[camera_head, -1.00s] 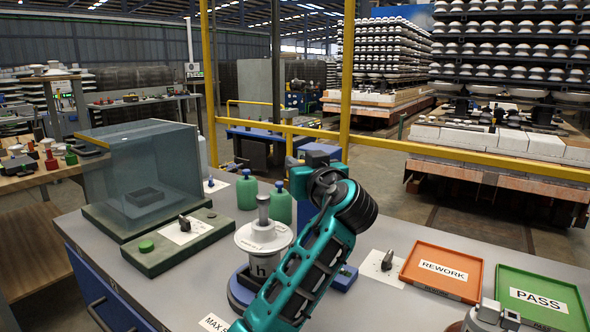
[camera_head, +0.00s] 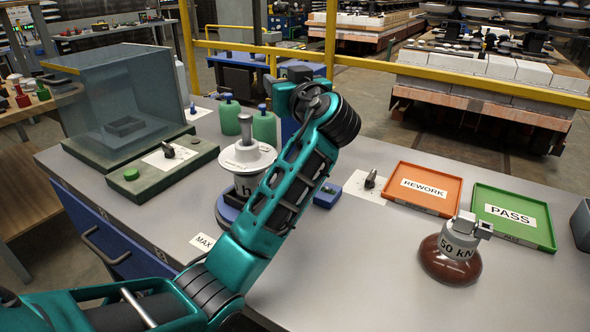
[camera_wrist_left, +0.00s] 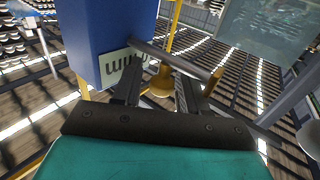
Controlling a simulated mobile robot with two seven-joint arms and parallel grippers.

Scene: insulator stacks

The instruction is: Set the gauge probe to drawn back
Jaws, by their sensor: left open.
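The gauge appears to be a blue body with a pale scale plate marked "mm" (camera_wrist_left: 123,64) in the left wrist view. A grey bar (camera_wrist_left: 185,62) runs out from it, across the front of my left gripper (camera_wrist_left: 158,76). The gripper is open, with its fingers apart close to the bar; I cannot tell whether they touch it. In the head view a blue unit (camera_head: 298,73) stands behind my left arm, largely hidden, and the gripper's fingers are hidden there. My right gripper is not in view.
A white insulator (camera_head: 248,158) stands on a blue base beside my left arm, with green bottles (camera_head: 229,117) behind it. A clear box (camera_head: 125,90) stands left. Orange REWORK (camera_head: 424,207) and green PASS (camera_head: 545,238) trays and a brown insulator (camera_head: 450,258) are right.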

